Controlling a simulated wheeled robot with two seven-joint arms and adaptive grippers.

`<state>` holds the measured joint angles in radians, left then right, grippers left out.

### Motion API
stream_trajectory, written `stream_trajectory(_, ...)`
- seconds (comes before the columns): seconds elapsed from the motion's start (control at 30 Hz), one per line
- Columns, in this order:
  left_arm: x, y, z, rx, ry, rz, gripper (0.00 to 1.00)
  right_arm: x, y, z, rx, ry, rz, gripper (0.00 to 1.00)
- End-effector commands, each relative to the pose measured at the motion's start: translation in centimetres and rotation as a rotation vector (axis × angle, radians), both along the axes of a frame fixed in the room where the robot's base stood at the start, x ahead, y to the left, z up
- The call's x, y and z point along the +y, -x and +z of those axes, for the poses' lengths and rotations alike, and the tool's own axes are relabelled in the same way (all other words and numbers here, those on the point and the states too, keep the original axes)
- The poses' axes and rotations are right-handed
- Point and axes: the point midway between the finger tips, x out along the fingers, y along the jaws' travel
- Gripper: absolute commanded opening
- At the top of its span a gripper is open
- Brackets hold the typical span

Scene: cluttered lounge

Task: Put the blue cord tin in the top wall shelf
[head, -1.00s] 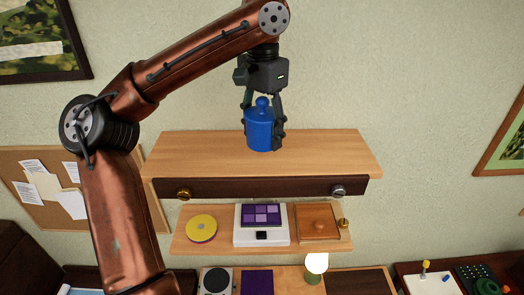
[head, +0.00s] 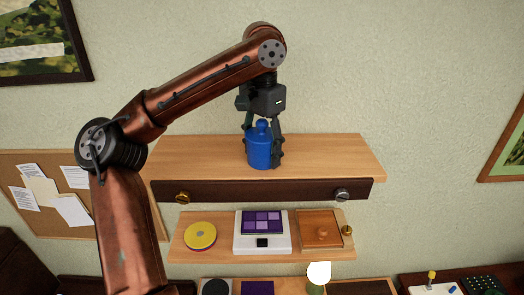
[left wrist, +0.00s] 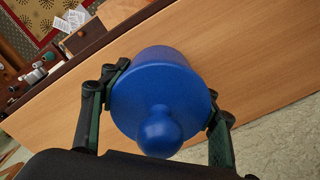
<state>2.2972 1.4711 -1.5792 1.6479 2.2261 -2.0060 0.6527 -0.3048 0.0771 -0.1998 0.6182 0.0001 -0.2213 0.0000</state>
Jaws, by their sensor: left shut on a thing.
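The blue cord tin (head: 261,151), with a round knob on its lid, is upright at the top wall shelf (head: 330,158), a light wooden board with a dark front edge. My left gripper (head: 263,150) comes down from above and is shut on the tin's sides. In the left wrist view the tin (left wrist: 165,95) sits between the two fingers (left wrist: 158,112), with the shelf board (left wrist: 250,60) below it. The tin's base appears at or just over the board; I cannot tell whether it touches. My right gripper is not in view.
The top shelf is bare on both sides of the tin. A lower shelf (head: 190,256) holds a yellow disc (head: 200,235), a white box with purple squares (head: 262,240) and a wooden box (head: 320,231). A lit lamp (head: 318,272) stands below.

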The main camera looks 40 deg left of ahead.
Motion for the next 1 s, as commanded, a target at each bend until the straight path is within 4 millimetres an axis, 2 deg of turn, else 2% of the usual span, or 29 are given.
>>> stream_trajectory(0.27, 0.0, 0.0, 0.0, 0.0, 0.0, 0.001, 0.74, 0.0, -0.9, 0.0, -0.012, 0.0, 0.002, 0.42)
stream_trajectory(0.6, 0.0, 0.0, 0.3, 0.0, 0.0, 0.001, 0.74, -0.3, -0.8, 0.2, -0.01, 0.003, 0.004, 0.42)
stream_trajectory(0.77, 0.0, 0.0, 2.8, -0.002, -0.001, 0.002, 0.74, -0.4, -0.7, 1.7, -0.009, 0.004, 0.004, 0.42)
stream_trajectory(1.0, 0.0, 0.0, 8.3, -0.003, -0.002, 0.002, 0.74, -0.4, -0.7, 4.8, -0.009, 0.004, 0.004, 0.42)
